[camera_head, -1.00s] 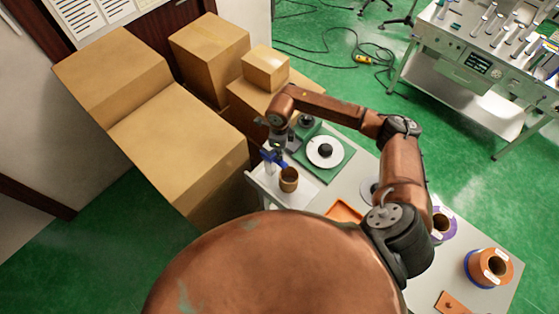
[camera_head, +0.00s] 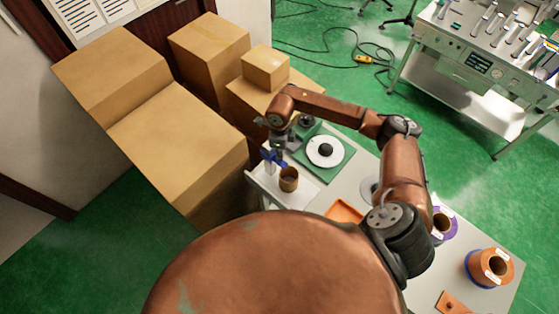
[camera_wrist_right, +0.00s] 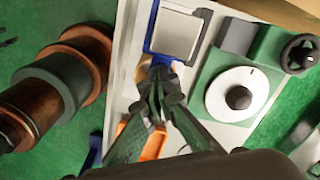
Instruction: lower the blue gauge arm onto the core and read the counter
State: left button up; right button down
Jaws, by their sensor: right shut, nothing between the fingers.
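The blue gauge arm (camera_head: 273,158) shows in the head view at the left end of the table, just above the core. The core (camera_head: 289,180) is a short brown hollow cylinder standing upright on a white plate. My right gripper (camera_head: 279,152) is shut and empty, close beside the blue arm; I cannot tell whether they touch. In the right wrist view its fingers (camera_wrist_right: 158,92) are together below a pale block with a blue edge (camera_wrist_right: 178,32), and the core is mostly hidden behind them. I cannot make out a counter reading. My left gripper is out of view.
A green base (camera_head: 337,166) with a white dial (camera_head: 325,151) and black knob is right of the gripper. An orange tray (camera_head: 345,212) and spools (camera_head: 489,267) lie along the table. Cardboard boxes (camera_head: 185,145) crowd the table's left side.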

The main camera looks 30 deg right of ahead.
jog(key=shift+f+b, duration=2.05)
jog(key=shift+f, duration=0.55)
jog(key=shift+r, duration=0.1)
jog(key=shift+r+p, duration=1.95)
jog(key=shift+r, duration=2.05)
